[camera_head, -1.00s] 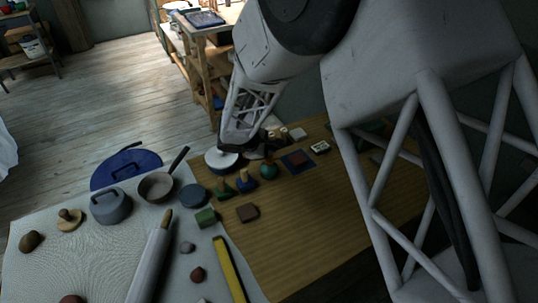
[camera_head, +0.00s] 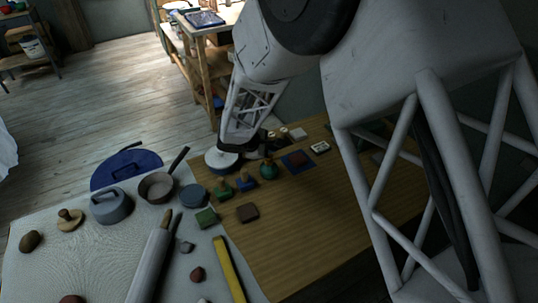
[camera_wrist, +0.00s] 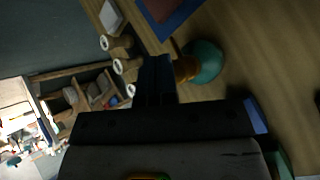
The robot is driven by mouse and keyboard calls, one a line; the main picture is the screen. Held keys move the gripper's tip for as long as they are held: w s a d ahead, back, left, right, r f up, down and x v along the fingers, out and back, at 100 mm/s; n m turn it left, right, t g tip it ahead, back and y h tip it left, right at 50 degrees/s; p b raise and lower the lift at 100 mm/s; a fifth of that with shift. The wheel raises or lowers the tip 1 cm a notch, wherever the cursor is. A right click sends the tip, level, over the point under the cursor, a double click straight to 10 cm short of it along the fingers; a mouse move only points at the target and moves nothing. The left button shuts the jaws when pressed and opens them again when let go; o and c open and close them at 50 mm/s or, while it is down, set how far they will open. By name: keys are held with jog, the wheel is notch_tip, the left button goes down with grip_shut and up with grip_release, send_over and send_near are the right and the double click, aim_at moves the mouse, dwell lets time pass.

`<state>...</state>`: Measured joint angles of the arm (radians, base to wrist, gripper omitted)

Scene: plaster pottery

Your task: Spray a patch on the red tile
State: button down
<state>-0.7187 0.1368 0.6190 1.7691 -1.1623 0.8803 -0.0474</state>
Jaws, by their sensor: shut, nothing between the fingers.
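A dark red square patch (camera_head: 299,159) lies within a blue square on the wooden board; part of the blue square with its red middle (camera_wrist: 162,10) shows at the top of the wrist view. A teal rounded object with an orange-brown neck (camera_wrist: 205,62) stands to the right of my fingers; in the head view it is the teal object (camera_head: 268,171). I cannot tell if it is a sprayer. My gripper (camera_wrist: 156,77) is shut and empty, close beside the teal object with no clear contact. In the head view my arm hides most of the gripper.
Stamps with wooden handles, one green (camera_head: 221,188) and one blue (camera_head: 244,181), stand near the teal object. A brown block (camera_head: 247,212) lies in front. Several wooden spools (camera_wrist: 118,43) stand left of my fingers. The board's right side is clearer.

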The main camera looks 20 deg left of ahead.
jog(key=shift+f, duration=0.7)
dwell(1.1)
jog(key=shift+r, duration=0.8)
dwell(0.3)
jog(key=shift+r, duration=2.9)
dwell(0.6)
notch_tip(320, 180, up, 3)
jog(key=shift+f, duration=0.1)
jog(key=shift+f, duration=0.1)
dwell(0.4)
